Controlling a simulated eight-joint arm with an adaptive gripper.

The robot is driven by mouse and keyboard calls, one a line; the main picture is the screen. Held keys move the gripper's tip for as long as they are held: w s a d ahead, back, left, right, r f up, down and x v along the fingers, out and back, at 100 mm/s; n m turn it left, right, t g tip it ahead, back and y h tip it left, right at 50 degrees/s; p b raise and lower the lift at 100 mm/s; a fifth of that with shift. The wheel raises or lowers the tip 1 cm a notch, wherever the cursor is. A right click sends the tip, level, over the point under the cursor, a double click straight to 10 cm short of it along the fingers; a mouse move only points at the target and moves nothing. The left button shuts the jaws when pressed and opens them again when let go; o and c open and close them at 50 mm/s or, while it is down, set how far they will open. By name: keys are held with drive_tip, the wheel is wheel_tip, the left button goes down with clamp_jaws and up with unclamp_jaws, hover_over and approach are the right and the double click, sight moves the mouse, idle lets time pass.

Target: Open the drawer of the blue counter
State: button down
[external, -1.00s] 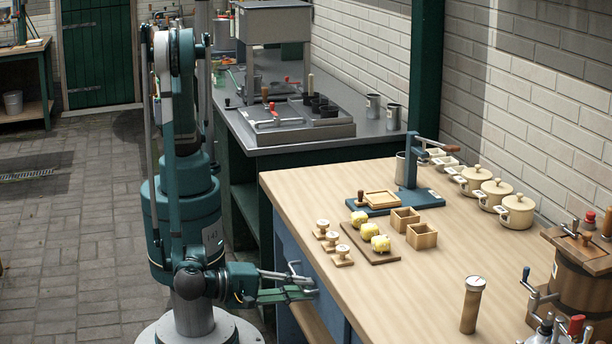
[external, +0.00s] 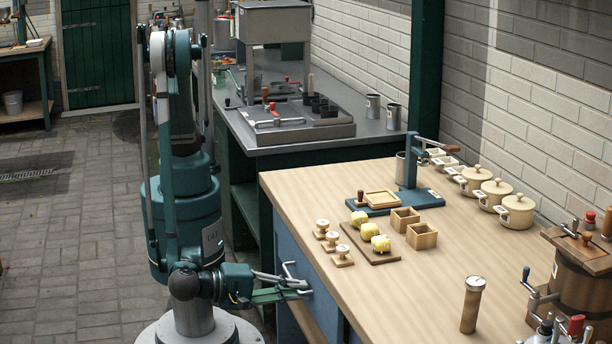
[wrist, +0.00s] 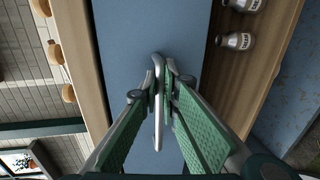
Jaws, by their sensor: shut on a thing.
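The blue counter with the pale wooden top (external: 400,270) stands right of my arm in the external view. Its blue drawer front (wrist: 125,45) fills the middle of the wrist view. A silver bar handle (wrist: 157,62) stands out from that front. My gripper (wrist: 160,98) is shut on the handle, with a green-padded finger on either side of it. The gripper also shows in the external view (external: 302,289), at the counter's left side below the top. The drawer's edges are partly hidden, and I cannot tell whether it is out at all.
Small stamps (external: 331,236), yellow lumps on a board (external: 372,257) and a wooden cylinder (external: 472,304) stand on the countertop. An open shelf (wrist: 237,85) with labelled bottles (wrist: 240,41) lies beside the drawer front. The floor left of my arm is clear.

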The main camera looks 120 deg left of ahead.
drive_tip(key=f+v, duration=0.2)
drive_tip(key=v, duration=0.8)
drive_tip(key=f+v, duration=0.2)
drive_tip(key=v, duration=0.9)
drive_tip(key=shift+s+d+f, duration=0.2)
drive_tip(key=shift+s+d, duration=0.15)
drive_tip(key=shift+d, duration=0.05)
drive_tip(key=c, duration=2.9)
unclamp_jaws()
drive_tip(key=shift+o, duration=0.2)
drive_tip(key=shift+r, duration=0.1)
